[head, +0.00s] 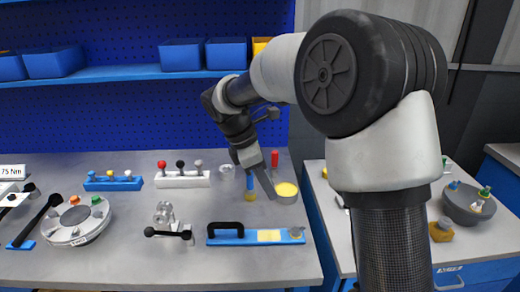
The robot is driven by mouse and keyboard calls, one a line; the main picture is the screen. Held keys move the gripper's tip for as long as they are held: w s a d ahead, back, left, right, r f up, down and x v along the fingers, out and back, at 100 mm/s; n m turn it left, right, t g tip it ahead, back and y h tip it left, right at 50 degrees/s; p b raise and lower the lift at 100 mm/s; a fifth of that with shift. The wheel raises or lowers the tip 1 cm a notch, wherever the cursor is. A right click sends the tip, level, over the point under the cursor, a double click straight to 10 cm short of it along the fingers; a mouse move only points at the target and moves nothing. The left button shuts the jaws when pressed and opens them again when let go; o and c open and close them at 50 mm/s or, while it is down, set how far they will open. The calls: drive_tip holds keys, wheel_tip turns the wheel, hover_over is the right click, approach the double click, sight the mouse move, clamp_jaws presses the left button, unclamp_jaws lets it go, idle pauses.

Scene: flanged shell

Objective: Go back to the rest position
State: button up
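My arm rises in the right half of the head view and reaches left over the grey bench (120,265). My gripper (264,186) points down near the bench's right end, beside a grey cup with a yellow inside (287,189). One dark finger shows clearly, slanting down toward the cup. I cannot tell whether the fingers are apart or hold anything. A blue upright piece with a yellowish foot (250,187) stands just left of the finger. A red-topped piece (274,158) stands behind it.
A round grey flanged shell (75,222) with coloured knobs sits at left. A blue fixture with a black handle (230,240) lies in front of my gripper. A white rack (182,180) and a blue rack (112,183) stand behind. A second bench with a grey bowl (468,205) is at right.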

drive_tip(key=s+d+r+m+t+y+p, duration=0.1)
drive_tip(key=s+d+r+m+p, duration=0.2)
drive_tip(key=s+r+m, duration=0.3)
drive_tip(key=s+d+r+m+t+y+p, duration=0.2)
drive_tip(key=s+r+m+p, duration=0.3)
drive_tip(key=s, duration=0.5)
drive_tip(key=s+d+r+m+t+y+p, duration=0.1)
drive_tip(key=s+d+r+m+t+p, duration=0.1)
drive_tip(key=s+r+m, duration=0.6)
drive_tip(key=shift+d+r+p, duration=0.9)
